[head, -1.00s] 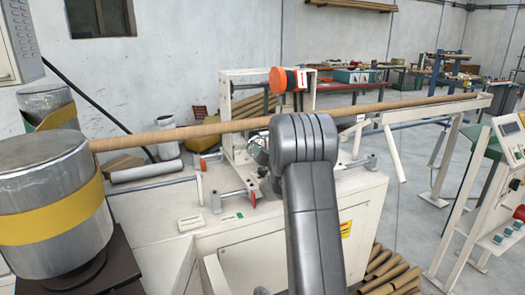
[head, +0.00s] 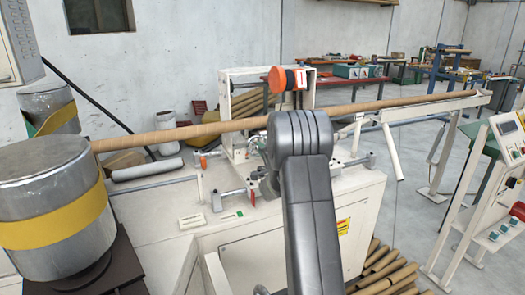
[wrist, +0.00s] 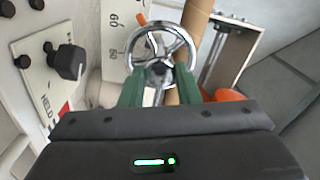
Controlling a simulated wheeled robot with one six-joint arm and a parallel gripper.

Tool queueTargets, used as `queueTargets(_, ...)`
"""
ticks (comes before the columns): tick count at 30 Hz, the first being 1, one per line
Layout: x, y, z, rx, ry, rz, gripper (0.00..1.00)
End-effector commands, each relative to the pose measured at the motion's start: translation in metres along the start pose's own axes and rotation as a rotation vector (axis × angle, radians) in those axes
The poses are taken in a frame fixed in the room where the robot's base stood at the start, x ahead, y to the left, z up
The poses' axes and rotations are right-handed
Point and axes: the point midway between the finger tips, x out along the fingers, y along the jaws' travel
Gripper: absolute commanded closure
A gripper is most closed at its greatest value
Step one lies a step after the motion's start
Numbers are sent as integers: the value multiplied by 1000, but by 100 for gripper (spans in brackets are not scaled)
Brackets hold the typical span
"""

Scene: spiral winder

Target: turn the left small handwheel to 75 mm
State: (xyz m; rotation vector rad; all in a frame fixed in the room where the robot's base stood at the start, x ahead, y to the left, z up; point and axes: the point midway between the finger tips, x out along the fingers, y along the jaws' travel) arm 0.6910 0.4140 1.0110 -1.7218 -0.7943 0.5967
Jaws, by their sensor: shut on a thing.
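A chrome handwheel (wrist: 163,27) with spokes shows in the upper middle of the wrist view. The two green fingers of my gripper (wrist: 160,85) reach up to its lower part, one on each side, and are shut on it. The exact contact is partly hidden. A white scale plate (wrist: 113,25) with printed numbers stands just left of the wheel, with a small orange pointer (wrist: 142,19) near it. I cannot read 75 there. In the head view my grey arm hides the wheel and most of my gripper.
A black knob (wrist: 67,61) on a white panel is left of my gripper. A long brown tube (head: 225,125) crosses above the machine bench (head: 165,205). A metal drum (head: 50,180) stands left, a control console (head: 490,185) right. Cardboard tubes (head: 385,275) lie low on the right.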

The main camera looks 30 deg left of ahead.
Motion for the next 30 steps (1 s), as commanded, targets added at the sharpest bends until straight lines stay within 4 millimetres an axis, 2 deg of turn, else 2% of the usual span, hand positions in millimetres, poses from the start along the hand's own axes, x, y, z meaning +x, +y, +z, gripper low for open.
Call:
queueTargets(9,0,0,-1,82,1,-1,93)
queueTargets(22,0,0,-1,90,1,-1,93)
queueTargets(23,0,0,0,90,1,-1,67)
queueTargets(25,0,0,0,90,1,0,53)
queueTargets(26,0,0,0,89,1,0,49)
queueTargets(30,0,0,0,89,1,0,49)
